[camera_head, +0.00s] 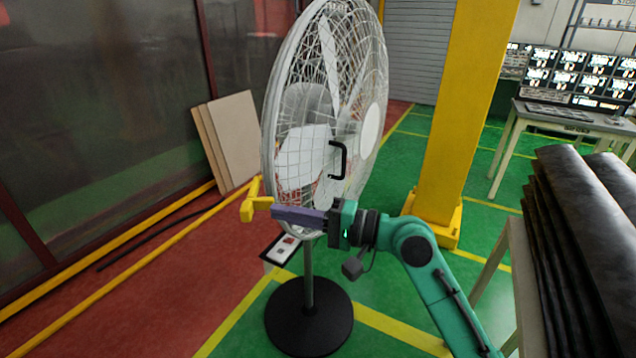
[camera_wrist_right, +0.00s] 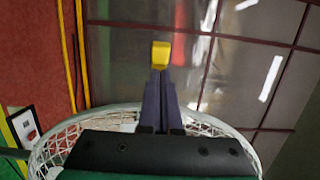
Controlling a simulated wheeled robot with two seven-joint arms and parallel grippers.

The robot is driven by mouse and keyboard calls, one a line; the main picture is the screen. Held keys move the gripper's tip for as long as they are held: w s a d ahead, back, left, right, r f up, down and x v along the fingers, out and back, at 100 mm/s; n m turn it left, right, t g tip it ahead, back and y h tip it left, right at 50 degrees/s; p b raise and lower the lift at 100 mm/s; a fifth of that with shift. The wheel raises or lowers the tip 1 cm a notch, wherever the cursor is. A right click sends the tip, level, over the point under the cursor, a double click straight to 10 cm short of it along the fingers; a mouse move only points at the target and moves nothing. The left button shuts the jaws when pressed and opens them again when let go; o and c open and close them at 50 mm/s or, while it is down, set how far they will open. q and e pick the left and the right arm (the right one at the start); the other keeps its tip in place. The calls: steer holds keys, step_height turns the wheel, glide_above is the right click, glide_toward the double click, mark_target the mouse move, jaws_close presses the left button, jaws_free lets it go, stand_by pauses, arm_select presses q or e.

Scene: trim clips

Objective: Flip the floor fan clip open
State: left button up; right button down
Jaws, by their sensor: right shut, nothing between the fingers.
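The floor fan (camera_head: 375,130) stands upright on a round black base (camera_head: 309,318). A yellow clip (camera_head: 249,208) shows at the left edge of its wire cage. My right gripper (camera_head: 274,213) reaches in from the right, low across the cage. Its purple fingers are shut with nothing between them, and the tips are at the clip. In the right wrist view the yellow piece (camera_wrist_right: 161,55) shows right at the end of the closed fingers (camera_wrist_right: 160,78). I cannot tell whether they touch it or how far the clip is turned. My left gripper is not in view.
A black handle (camera_head: 338,160) sticks out from the cage. A yellow pillar (camera_head: 465,100) stands behind, to the right. Dark stacked sheets (camera_head: 570,250) lie at the right. Boards (camera_head: 228,140) lean on the left wall. The floor left of the fan is mostly clear.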

step_height(320, 180, up, 20)
steer(key=b, duration=0.1)
steer(key=shift+b, duration=0.4)
steer(key=shift+s+a, duration=0.1)
